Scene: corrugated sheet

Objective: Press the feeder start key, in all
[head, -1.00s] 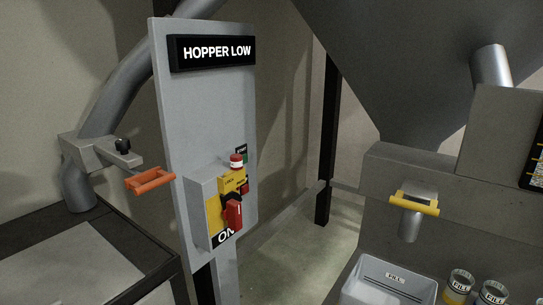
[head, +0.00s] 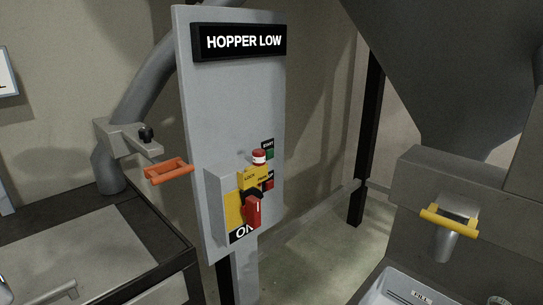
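The control panel (head: 232,110) is a grey upright board with a lit "HOPPER LOW" sign (head: 243,42) at its top. A green key (head: 269,154) with a small black label above it, seemingly "START", sits at the panel's right side. A red key (head: 268,184) with a small label is below it. A red and white round part (head: 259,157) stands left of the green key, above a yellow plate marked "LOCK". A red switch handle (head: 253,211) points down on the yellow box (head: 233,209), with "ON" below. My gripper is not in view.
An orange handle (head: 169,171) juts out left of the panel, by a grey pipe (head: 150,82). A dark-edged bench (head: 150,237) is at lower left. At right are the hopper (head: 450,65), a yellow handle (head: 449,222) and a grey bin (head: 385,291).

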